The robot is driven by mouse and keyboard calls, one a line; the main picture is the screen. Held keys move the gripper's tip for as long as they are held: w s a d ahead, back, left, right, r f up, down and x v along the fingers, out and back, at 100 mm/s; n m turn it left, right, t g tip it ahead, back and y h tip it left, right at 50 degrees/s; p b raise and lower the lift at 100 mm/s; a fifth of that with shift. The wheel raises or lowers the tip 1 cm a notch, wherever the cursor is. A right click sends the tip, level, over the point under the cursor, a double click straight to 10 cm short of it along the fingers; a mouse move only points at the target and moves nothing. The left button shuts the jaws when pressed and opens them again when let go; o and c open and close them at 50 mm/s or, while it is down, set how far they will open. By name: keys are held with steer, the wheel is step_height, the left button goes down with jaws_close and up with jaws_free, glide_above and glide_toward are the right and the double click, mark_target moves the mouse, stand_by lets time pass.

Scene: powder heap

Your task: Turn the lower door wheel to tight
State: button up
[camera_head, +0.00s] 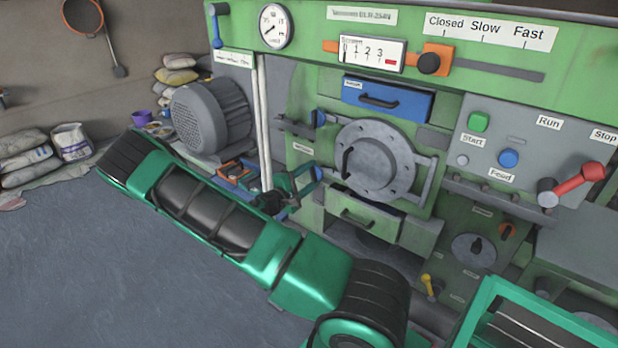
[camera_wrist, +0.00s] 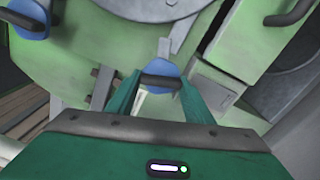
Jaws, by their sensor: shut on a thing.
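The lower door wheel is a small blue knob with a dark bar handle; in the wrist view this lower wheel (camera_wrist: 160,67) sits between my fingertips. My gripper (camera_wrist: 160,88) is shut on its dark handle, one green finger on each side. In the head view my gripper (camera_head: 300,182) reaches the left edge of the green door, and the lower wheel (camera_head: 318,173) is partly hidden by the fingers. The upper door wheel (camera_head: 318,118) is blue too and stands above it; it also shows at the top left of the wrist view (camera_wrist: 28,22). No tightness marking is readable.
The round grey hatch (camera_head: 375,160) is right of the wheels, with a blue drawer (camera_head: 388,99) above and a green drawer (camera_head: 362,215) below. A grey motor (camera_head: 211,115) stands left, and a tool tray (camera_head: 235,172) lies near my wrist. The floor at left is clear.

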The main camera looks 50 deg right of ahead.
steer(key=shift+w+a+f+m, duration=0.1)
steer(key=shift+w+a+m, duration=0.05)
steer(key=shift+m, duration=1.45)
steer(key=o, duration=1)
steer(key=shift+o, duration=0.3)
